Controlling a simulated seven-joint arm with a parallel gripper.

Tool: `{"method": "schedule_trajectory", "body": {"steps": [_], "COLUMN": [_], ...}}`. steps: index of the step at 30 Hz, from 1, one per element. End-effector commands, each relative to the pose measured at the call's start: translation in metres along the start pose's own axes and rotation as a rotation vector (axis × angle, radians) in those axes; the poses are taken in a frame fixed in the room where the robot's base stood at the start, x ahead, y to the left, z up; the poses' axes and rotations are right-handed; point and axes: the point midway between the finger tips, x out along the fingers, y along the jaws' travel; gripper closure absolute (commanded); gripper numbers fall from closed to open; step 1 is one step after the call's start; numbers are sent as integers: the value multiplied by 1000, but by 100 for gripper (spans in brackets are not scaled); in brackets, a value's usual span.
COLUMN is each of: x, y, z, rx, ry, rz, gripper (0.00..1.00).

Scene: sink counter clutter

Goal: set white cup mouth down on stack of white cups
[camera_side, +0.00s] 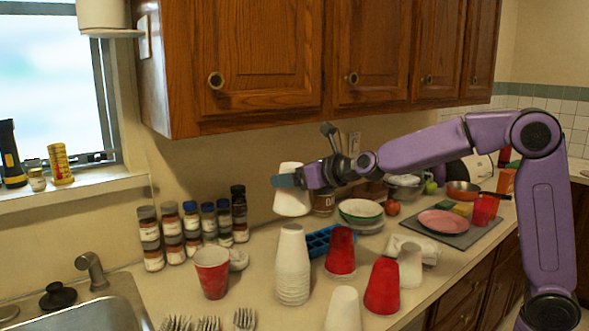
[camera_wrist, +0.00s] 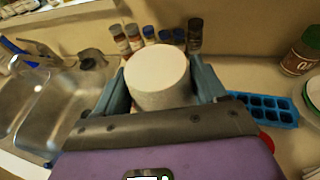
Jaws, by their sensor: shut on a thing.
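My gripper (camera_side: 288,181) is shut on a white cup (camera_side: 291,205), held mouth down in the air. In the side view the cup is just above the stack of white cups (camera_side: 292,265), with a small gap between them. The stack stands mouth down on the counter. In the wrist view, the held cup's round base (camera_wrist: 158,70) sits between the two blue fingers of my gripper (camera_wrist: 160,84). The stack is hidden there behind the held cup.
A red cup (camera_side: 212,272) stands left of the stack. Upside-down red cups (camera_side: 341,251) (camera_side: 382,287) and white cups (camera_side: 343,310) (camera_side: 410,264) stand to its right. A blue ice tray (camera_side: 318,241), spice jars (camera_side: 171,233), forks (camera_side: 244,319) and the sink (camera_side: 95,315) are nearby.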

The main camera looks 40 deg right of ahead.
Motion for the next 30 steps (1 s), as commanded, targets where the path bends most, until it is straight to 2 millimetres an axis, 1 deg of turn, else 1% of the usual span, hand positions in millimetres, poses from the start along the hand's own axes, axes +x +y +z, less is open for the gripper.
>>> {"method": "schedule_trajectory", "body": {"steps": [1,3,14,30], "x": [3,5,9,18], "y": [-1,-1,0,-1], "z": [-10,-16,-29,-60], "rx": [-2,-1,0,-1], "ry": [7,6,3,3], "rz": [-2,-2,-2,-2], "gripper": [57,57,57,57]}}
